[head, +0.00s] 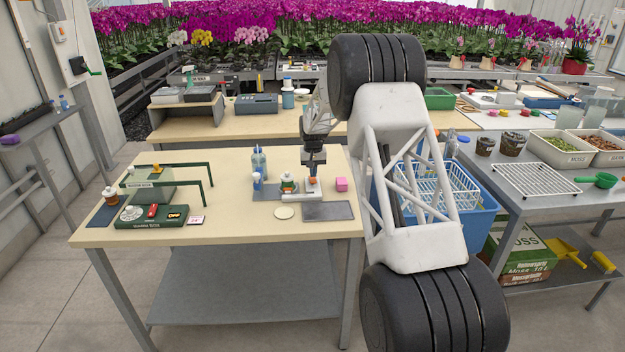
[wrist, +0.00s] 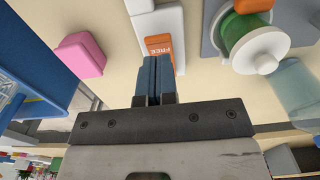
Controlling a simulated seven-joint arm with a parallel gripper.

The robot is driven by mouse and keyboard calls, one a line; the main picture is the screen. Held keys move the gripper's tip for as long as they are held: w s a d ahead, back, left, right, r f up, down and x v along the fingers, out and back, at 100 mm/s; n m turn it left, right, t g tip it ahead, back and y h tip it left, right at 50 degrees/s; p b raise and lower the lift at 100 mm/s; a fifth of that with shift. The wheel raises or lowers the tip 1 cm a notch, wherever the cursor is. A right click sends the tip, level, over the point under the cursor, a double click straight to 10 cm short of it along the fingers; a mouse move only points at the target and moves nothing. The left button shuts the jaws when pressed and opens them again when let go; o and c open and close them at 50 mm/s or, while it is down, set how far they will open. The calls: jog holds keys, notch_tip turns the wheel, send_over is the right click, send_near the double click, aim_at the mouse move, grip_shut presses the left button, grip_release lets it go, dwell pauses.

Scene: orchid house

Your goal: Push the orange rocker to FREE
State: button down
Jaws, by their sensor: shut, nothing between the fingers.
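The orange rocker (wrist: 158,43) is set in a white housing (wrist: 160,21), and the word FREE shows on the part of it near my fingers in the wrist view. In the head view the white housing (head: 312,195) stands on the wooden table, with a small orange patch at my fingertips. My gripper (wrist: 155,60) is shut and empty, its blue fingers together and pointing at the FREE part. In the head view my gripper (head: 313,172) is above the housing. The fingers hide part of the rocker; I cannot tell whether they touch it or which way it is tilted.
A green and white container (head: 288,184) stands just left of the housing, a pink block (head: 341,184) to its right. A grey plate (head: 327,211) and a pale disc (head: 284,212) lie in front. A blue crate (head: 473,225) is right of the table.

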aim_at(313, 180)
jog(key=shift+f, duration=1.5)
dwell(1.2)
jog(key=shift+r, duration=3.55)
